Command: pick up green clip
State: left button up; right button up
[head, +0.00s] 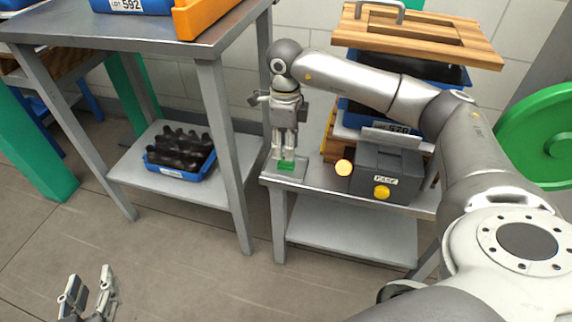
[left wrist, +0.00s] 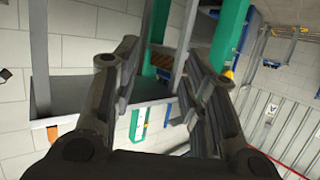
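The green clip (head: 287,165) is a small block at the left end of the low steel table's top (head: 313,178). My right gripper (head: 283,157) points straight down over it, its two fingers a little apart. The fingertips are at the clip and hide part of it; I cannot tell whether they grip it. My left gripper (head: 90,285) is at the lower left of the head view, far from the clip. Its fingers are spread and empty, as the left wrist view (left wrist: 160,75) also shows.
A dark grey box (head: 392,174) with yellow knobs stands right of the clip. Behind it are stacked blue bins and a wooden board (head: 420,35). A taller steel table at left holds a blue bin (head: 182,172) on its shelf. The floor between is clear.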

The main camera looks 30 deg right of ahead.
aim_at(286, 163)
notch_tip(286, 163, down, 4)
jog(key=shift+s+r+b, duration=0.15)
jog(key=shift+b, duration=0.3)
pick_arm(q)
jog(key=shift+w+d+r+t+h, duration=0.15)
jog(key=shift+w+d+r+t, duration=0.1)
jog(key=shift+r+t, duration=0.45)
jog(key=shift+w+d+r+t+h, duration=0.2)
jog(key=shift+r+t, duration=0.15)
jog(key=shift+r, duration=0.7)
jog(key=shift+w+d+r+t+h, duration=0.15)
jog(key=shift+w+r+t, duration=0.1)
jog(key=shift+r+t, duration=0.45)
pick_arm(e)
grip_shut()
